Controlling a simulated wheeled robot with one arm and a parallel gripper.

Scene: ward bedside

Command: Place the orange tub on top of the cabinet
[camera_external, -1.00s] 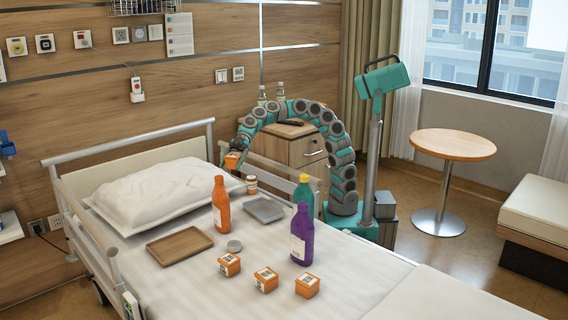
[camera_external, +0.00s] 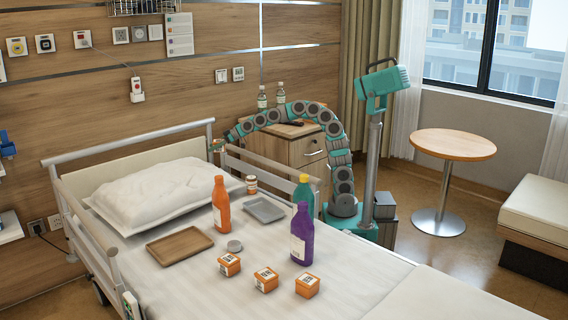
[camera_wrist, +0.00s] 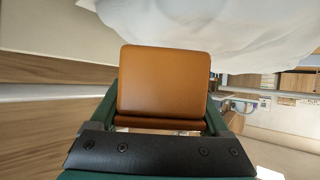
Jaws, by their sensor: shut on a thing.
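My gripper (camera_external: 218,145) is raised at the head of the bed, beyond the pillow's right end and left of the cabinet. In the wrist view my gripper (camera_wrist: 162,112) is shut on the orange tub (camera_wrist: 163,80), which sits squarely between the fingers. In the external view the held tub is mostly hidden and hard to make out. The wooden bedside cabinet (camera_external: 297,152) stands behind the bed rail, below my arched arm. Two clear bottles (camera_external: 271,95) and a dark flat object (camera_external: 291,122) are on its top, partly hidden by my arm.
The bed (camera_external: 200,280) holds a pillow (camera_external: 165,190), a brown tray (camera_external: 180,246), a grey tray (camera_external: 264,209), an orange bottle (camera_external: 221,205), a purple bottle (camera_external: 301,235) and three orange boxes (camera_external: 266,280). The bed rail (camera_external: 270,172) stands between bed and cabinet. A round table (camera_external: 453,144) is at right.

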